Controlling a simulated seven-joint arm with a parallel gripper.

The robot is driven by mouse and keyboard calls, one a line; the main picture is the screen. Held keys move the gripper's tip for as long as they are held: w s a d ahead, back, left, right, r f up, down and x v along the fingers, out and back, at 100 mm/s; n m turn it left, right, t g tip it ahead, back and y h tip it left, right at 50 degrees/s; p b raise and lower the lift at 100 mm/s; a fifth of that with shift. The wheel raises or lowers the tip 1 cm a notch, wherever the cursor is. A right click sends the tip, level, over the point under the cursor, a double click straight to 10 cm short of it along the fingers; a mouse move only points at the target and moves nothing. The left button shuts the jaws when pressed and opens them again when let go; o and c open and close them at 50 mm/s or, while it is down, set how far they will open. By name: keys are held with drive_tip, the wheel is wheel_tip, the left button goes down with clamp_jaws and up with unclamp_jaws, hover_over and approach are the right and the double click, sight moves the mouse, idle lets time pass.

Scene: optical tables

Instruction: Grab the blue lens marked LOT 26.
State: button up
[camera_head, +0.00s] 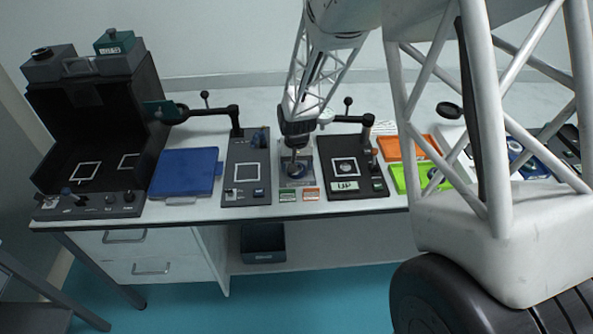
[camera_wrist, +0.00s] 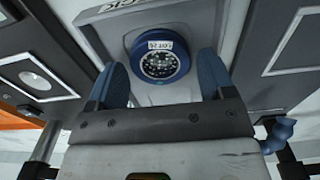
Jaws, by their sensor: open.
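The blue lens (camera_wrist: 160,57) shows in the wrist view as a round blue ring with a speckled glassy centre. A white label on it reads LOT 26. It sits on a pale grey plate (camera_wrist: 205,38). My gripper (camera_wrist: 160,78) is open, with one blue finger on each side of the lens's near part and a gap at both sides. I cannot tell how far above the plate the fingertips are. In the head view my gripper (camera_head: 297,168) points down over the lens, which it mostly hides.
A dark station with a white square (camera_head: 248,170) stands left of the plate, and one marked UP (camera_head: 345,185) stands right. Both have posts with side arms. A blue case (camera_head: 186,172) lies farther left. Orange (camera_head: 395,147) and green (camera_head: 408,180) trays lie to the right.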

drive_tip(key=shift+f, duration=0.55)
drive_tip(key=c, duration=0.7)
drive_tip(key=shift+r, duration=0.15)
drive_tip(key=shift+r, duration=0.8)
drive_tip(key=shift+s+r, duration=0.15)
drive_tip(key=shift+r, duration=0.8)
drive_tip(key=s+d, duration=0.1)
drive_tip(key=s, duration=0.4)
drive_tip(key=s+d+r, duration=0.1)
drive_tip(key=s, duration=0.4)
drive_tip(key=s+d, duration=0.1)
drive_tip(key=s, duration=0.4)
drive_tip(key=shift+s+r, duration=0.15)
drive_tip(key=shift+s, duration=0.05)
